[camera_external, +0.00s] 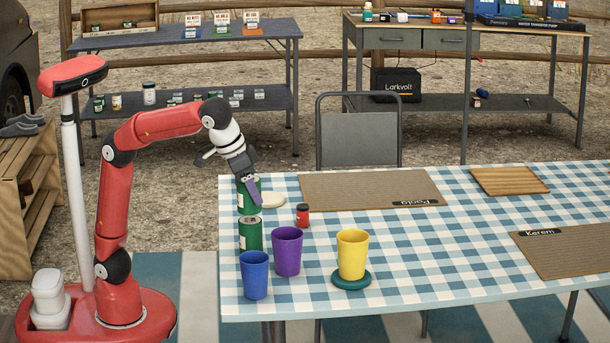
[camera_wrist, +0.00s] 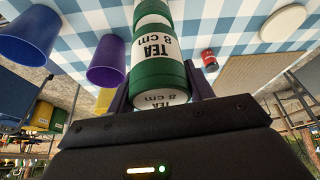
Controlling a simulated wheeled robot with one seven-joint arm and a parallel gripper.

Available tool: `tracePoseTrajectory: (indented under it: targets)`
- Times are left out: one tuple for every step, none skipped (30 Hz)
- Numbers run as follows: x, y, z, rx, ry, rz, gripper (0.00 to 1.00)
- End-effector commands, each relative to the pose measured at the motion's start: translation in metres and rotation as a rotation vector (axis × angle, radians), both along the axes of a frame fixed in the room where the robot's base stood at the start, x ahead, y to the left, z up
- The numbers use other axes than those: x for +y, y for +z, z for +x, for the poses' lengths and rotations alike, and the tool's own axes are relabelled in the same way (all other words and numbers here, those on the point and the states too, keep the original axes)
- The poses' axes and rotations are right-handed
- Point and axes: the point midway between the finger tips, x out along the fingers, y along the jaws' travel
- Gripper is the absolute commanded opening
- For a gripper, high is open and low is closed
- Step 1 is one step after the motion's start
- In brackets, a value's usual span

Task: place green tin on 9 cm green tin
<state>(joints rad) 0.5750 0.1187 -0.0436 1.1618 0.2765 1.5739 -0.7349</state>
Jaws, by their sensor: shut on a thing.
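My gripper (camera_external: 251,192) is at the left end of the checkered table, pointing down, shut on a green tin (camera_external: 243,202). In the wrist view the held tin (camera_wrist: 162,98) sits between my fingers, with a white label reading TEA 8 cm. A second green tin (camera_external: 250,240) stands upright on the table, just below the held one in the external view. I cannot tell whether the two tins touch. No 9 cm marking is legible.
A purple cup (camera_external: 287,252), a blue cup (camera_external: 254,276) and a yellow cup (camera_external: 352,253) on a teal coaster (camera_external: 351,280) stand close by. A small red jar (camera_external: 302,216) and a cream disc (camera_external: 271,200) are right of the tins. Placemats (camera_external: 350,192) lie farther right.

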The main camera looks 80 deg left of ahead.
Motion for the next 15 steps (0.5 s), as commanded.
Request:
tracePoseTrajectory:
  targets:
    - [0.0, -0.01, 0.0, 0.0, -0.001, 0.0, 0.26]
    - [0.0, -0.014, -0.001, 0.0, -0.001, 0.001, 0.26]
    - [0.0, -0.018, 0.0, 0.0, -0.001, 0.0, 0.26]
    - [0.0, -0.021, 0.0, -0.001, -0.001, 0.001, 0.26]
    - [0.0, -0.022, 0.0, -0.001, -0.001, 0.0, 0.26]
    - [0.0, -0.023, 0.0, -0.001, -0.001, 0.0, 0.26]
    - [0.0, -0.023, 0.0, -0.001, 0.0, -0.001, 0.26]
    - [0.0, -0.022, 0.0, -0.001, 0.0, -0.001, 0.26]
    - [0.0, -0.022, 0.0, -0.001, 0.0, -0.001, 0.26]
    - [0.0, -0.022, 0.0, -0.001, 0.0, -0.001, 0.26]
    - [0.0, -0.022, 0.0, -0.001, 0.0, -0.001, 0.26]
    - [0.0, -0.022, 0.0, -0.001, 0.0, -0.001, 0.26]
    - [0.0, -0.022, 0.0, -0.001, 0.0, -0.001, 0.26]
    - [0.0, -0.023, 0.0, -0.001, -0.001, 0.0, 0.26]
    - [0.0, -0.024, 0.0, -0.001, -0.001, 0.0, 0.26]
